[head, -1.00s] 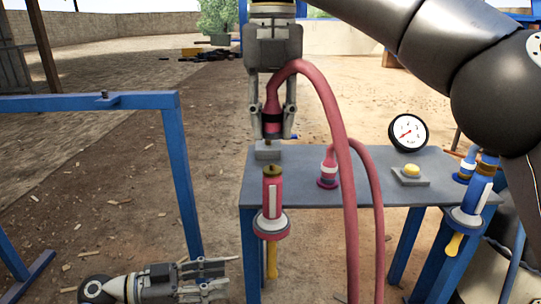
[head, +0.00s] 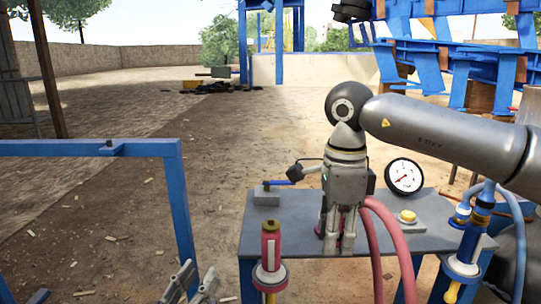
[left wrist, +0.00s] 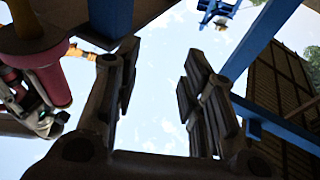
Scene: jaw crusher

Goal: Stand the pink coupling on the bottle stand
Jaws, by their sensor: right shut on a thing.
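In the head view my right gripper (head: 340,245) points down over the table and is shut on the pink coupling, mostly hidden by the fingers; a bit of pink shows between them. The gripper covers the spot with the purple-ringed hose fitting. I cannot tell surely which part is the bottle stand. My left gripper (head: 195,275) is low at the bottom edge, open and empty; its fingers (left wrist: 155,90) show apart in the left wrist view.
The grey table (head: 300,200) carries a grey block (head: 266,197), a gauge (head: 404,175) and a yellow button (head: 407,215). A blue coupling set (head: 470,240) is at the right edge. A blue frame (head: 175,200) stands left, with open ground between it and the table.

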